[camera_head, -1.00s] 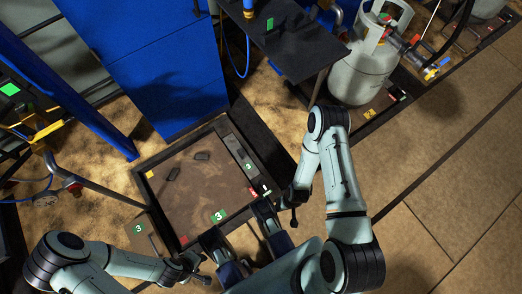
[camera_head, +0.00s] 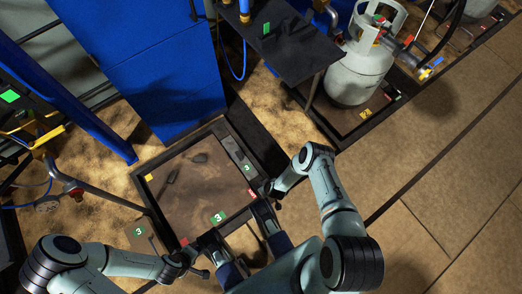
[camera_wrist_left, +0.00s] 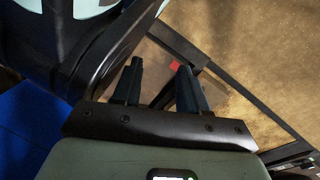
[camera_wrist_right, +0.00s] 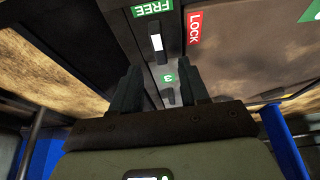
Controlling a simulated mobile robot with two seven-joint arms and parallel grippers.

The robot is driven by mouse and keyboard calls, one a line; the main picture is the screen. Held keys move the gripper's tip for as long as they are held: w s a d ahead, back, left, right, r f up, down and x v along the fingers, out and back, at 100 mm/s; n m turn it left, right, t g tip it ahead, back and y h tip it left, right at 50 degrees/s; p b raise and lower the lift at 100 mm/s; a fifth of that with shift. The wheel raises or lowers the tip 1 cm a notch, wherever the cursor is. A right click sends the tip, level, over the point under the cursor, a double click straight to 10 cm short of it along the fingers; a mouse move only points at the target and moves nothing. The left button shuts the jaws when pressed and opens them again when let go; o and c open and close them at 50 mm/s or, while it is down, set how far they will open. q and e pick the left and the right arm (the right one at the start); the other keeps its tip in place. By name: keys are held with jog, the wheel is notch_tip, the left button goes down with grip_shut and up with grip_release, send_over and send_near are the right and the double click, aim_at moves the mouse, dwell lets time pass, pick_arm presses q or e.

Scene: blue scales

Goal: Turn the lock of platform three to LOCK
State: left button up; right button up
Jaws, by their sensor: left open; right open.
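Platform three is a brown weighing plate (camera_head: 200,185) in a dark frame, with a green "3" label (camera_head: 218,217). A grey strip with another "3" (camera_head: 247,167) runs along its right side. My right gripper (camera_head: 271,190) is open over the strip's near end. In the right wrist view, a dark lock lever with a white mark (camera_wrist_right: 157,45) lies beyond the open fingertips (camera_wrist_right: 160,72), apart from them. The green FREE label (camera_wrist_right: 152,8) is near it, and the red LOCK label (camera_wrist_right: 194,27) is to its right. My left gripper (camera_head: 190,266) is open and empty near the platform's front.
Two small dark objects (camera_head: 200,157) lie on the plate. A blue cabinet (camera_head: 150,70) stands behind. A dark table (camera_head: 290,45) and a gas cylinder (camera_head: 360,70) are at the upper right. A pipe stand (camera_head: 90,190) is to the left. The floor at right is clear.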

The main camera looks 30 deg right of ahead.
jog(key=b+x, duration=0.2)
jog(key=x, duration=0.3)
jog(key=shift+f, duration=0.2)
pick_arm(q)
jog(key=s+f+g, duration=0.2)
jog(key=s+f, duration=0.1)
jog(key=s, duration=0.3)
jog(key=shift+s+a+f+g+b, duration=0.3)
jog(key=shift+s+a+f+b, duration=0.1)
jog(key=shift+b, duration=0.05)
pick_arm(e)
jog(key=shift+w+f, duration=0.25)
jog(key=shift+f, duration=0.15)
grip_shut()
